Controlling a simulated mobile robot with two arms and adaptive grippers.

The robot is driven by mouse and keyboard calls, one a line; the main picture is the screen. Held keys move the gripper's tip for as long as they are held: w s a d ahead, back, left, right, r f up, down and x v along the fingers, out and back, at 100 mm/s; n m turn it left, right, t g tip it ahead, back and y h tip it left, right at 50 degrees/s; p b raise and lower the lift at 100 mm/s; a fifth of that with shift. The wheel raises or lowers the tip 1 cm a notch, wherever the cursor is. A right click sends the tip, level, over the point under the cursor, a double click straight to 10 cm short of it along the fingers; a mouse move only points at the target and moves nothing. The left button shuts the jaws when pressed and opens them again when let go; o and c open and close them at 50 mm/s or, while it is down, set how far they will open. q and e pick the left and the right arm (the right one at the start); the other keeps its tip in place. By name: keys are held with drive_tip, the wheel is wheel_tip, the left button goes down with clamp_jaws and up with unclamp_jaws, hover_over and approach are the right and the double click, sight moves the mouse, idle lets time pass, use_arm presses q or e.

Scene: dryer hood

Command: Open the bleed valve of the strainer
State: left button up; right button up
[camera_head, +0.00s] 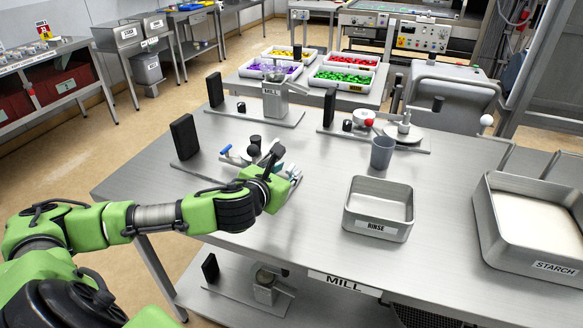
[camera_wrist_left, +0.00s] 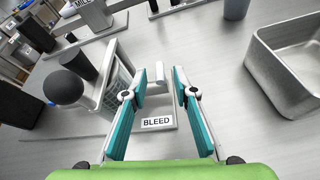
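The strainer stands on the steel table, largely hidden behind my left arm in the head view, where a blue handle (camera_head: 226,150) shows beside it. In the left wrist view its pale slotted body (camera_wrist_left: 118,88) and a black ball knob (camera_wrist_left: 63,88) are at the left. A small pale piece (camera_wrist_left: 159,76), apparently the bleed valve's lever, stands beyond the BLEED label (camera_wrist_left: 158,123). My left gripper (camera_wrist_left: 160,82) is open, its teal fingers on either side of that piece; contact cannot be told. It also shows in the head view (camera_head: 292,173). My right gripper is not in view.
A RINSE pan (camera_head: 378,224) and a grey cup (camera_head: 382,153) stand to the right, a STARCH tray (camera_head: 535,225) farther right. A mill (camera_head: 273,100) and another device (camera_head: 404,130) stand behind. The table front (camera_head: 300,235) is clear.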

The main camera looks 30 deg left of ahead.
sight(289, 169)
use_arm(q)
drive_tip(key=x, duration=0.3)
drive_tip(key=shift+w+f, duration=0.1)
drive_tip(key=shift+w, duration=0.1)
drive_tip(key=shift+w+f, duration=0.1)
drive_tip(key=shift+w, duration=0.25)
clamp_jaws()
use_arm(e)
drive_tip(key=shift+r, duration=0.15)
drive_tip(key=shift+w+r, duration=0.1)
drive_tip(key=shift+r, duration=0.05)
